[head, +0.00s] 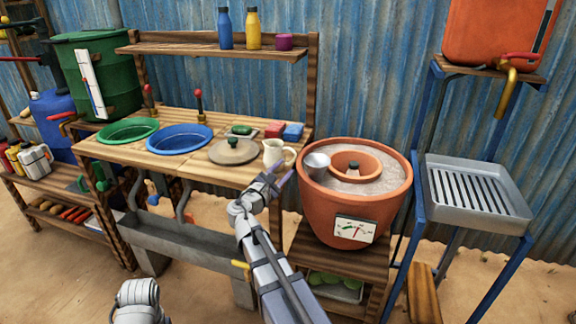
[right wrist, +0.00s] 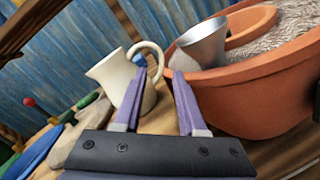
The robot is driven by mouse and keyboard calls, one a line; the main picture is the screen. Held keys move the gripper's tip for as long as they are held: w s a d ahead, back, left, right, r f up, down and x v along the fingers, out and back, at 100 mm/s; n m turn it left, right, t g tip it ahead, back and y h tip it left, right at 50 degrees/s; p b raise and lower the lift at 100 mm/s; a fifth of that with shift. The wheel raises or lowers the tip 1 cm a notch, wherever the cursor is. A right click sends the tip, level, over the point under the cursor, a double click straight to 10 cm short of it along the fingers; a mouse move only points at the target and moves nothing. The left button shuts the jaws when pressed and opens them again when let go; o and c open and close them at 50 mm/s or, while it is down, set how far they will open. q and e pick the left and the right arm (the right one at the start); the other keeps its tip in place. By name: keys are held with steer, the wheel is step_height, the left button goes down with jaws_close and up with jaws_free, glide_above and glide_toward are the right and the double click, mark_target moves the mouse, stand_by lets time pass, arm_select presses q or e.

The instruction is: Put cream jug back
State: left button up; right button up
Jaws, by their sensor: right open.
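The cream jug (head: 274,151) stands upright at the right end of the wooden counter, beside a round grey-brown lid. In the right wrist view the cream jug (right wrist: 117,76) is at the left, its looped handle toward the picture's middle. My right gripper (head: 279,172) is just in front of the jug in the head view. Its purple fingers (right wrist: 160,70) are apart with nothing held. The left finger overlaps the jug's side and handle in the wrist view; I cannot tell if it touches. My left gripper is out of view.
A big terracotta pot (head: 340,203) with a metal cup (head: 316,164) on its rim stands close right of the jug. The lid (head: 234,151), blue basin (head: 180,139) and red and blue blocks crowd the counter. An upper shelf (head: 210,46) holds bottles.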

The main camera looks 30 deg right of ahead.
steer(key=v, duration=0.8)
